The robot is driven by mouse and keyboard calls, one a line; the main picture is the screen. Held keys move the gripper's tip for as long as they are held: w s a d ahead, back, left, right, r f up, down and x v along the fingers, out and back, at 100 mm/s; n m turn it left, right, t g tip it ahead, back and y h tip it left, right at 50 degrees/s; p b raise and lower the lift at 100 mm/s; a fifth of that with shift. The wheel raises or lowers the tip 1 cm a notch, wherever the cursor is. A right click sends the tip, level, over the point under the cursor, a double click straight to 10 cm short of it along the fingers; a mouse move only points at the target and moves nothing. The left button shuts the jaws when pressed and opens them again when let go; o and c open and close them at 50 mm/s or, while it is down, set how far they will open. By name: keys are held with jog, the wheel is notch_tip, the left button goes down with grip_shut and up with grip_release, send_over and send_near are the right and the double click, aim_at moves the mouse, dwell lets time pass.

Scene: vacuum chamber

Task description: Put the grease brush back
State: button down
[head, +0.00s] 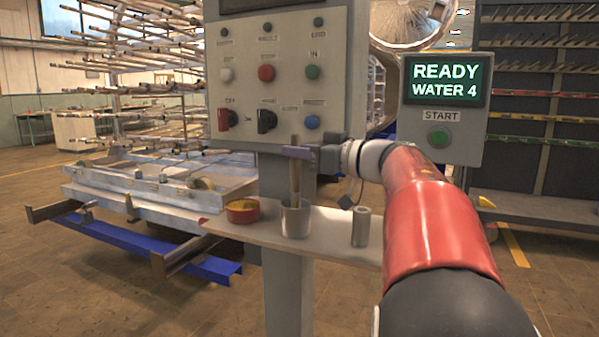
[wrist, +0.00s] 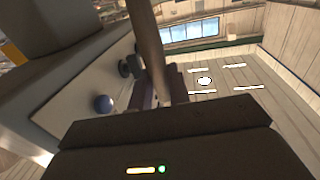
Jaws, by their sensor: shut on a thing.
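The grease brush (head: 295,178) stands upright, its wooden handle between the jaws of my gripper (head: 297,153). Its lower end goes down to the mouth of a grey metal cup (head: 295,222) on the small shelf and is hidden there; I cannot tell how deep it sits or whether it touches the cup. In the wrist view the handle (wrist: 150,45) runs up from between the dark fingers (wrist: 160,98). My gripper is shut on the handle, above the cup.
The shelf (head: 330,236) also holds an orange-rimmed grease tin (head: 243,211) left of the cup and a grey metal cylinder (head: 361,227) to its right. The control panel (head: 270,75) rises close behind. A START box (head: 440,120) is at the right.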

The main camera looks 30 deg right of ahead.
aim_at(300, 171)
jog(key=shift+f, duration=2.1)
jog(key=c, duration=1.3)
grip_release()
